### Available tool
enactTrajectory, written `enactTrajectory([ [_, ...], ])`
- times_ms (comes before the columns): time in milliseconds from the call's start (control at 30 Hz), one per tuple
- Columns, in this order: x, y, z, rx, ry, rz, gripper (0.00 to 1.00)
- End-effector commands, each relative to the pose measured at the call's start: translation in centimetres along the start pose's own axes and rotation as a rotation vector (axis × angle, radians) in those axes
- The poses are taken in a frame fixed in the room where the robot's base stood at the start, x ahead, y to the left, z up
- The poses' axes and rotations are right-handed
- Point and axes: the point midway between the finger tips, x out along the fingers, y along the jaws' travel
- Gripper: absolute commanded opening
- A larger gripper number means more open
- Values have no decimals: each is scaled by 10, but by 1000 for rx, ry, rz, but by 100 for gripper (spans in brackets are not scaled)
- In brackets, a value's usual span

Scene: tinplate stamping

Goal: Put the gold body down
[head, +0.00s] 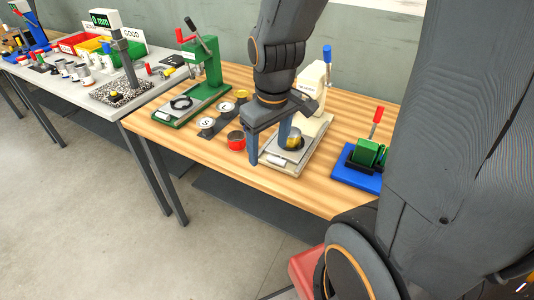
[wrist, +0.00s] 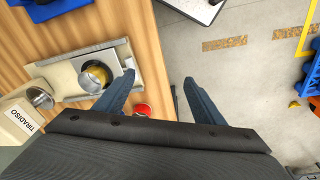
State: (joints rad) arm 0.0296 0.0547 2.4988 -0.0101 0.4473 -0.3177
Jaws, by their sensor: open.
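The gold body (head: 293,142) stands on the plate of the cream press (head: 313,125), and the wrist view shows it there too (wrist: 98,76), with a silvery, shiny top. My gripper (head: 268,149) is open, with its two blue-grey fingers apart and nothing seen between them. In the wrist view my gripper (wrist: 159,80) has both fingers to the right of the gold body. In the head view one finger stands close beside the gold body; I cannot tell whether it touches. The underside of the gold body is hidden.
A red tin (head: 236,141) stands left of my gripper, near small dark holders with round pieces (head: 206,123). A green press (head: 205,75) is farther left. A green device with a red lever (head: 368,152) sits on a blue base at right. Bare wood lies between.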

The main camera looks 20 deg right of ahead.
Motion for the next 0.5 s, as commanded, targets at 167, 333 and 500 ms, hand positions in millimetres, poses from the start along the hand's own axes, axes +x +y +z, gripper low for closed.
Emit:
enactTrajectory([
  [167, 1, -16, 14, 233, 8, -7, 63],
  [333, 1, -19, 17, 304, 10, -10, 63],
  [500, 1, -19, 17, 304, 10, -10, 63],
])
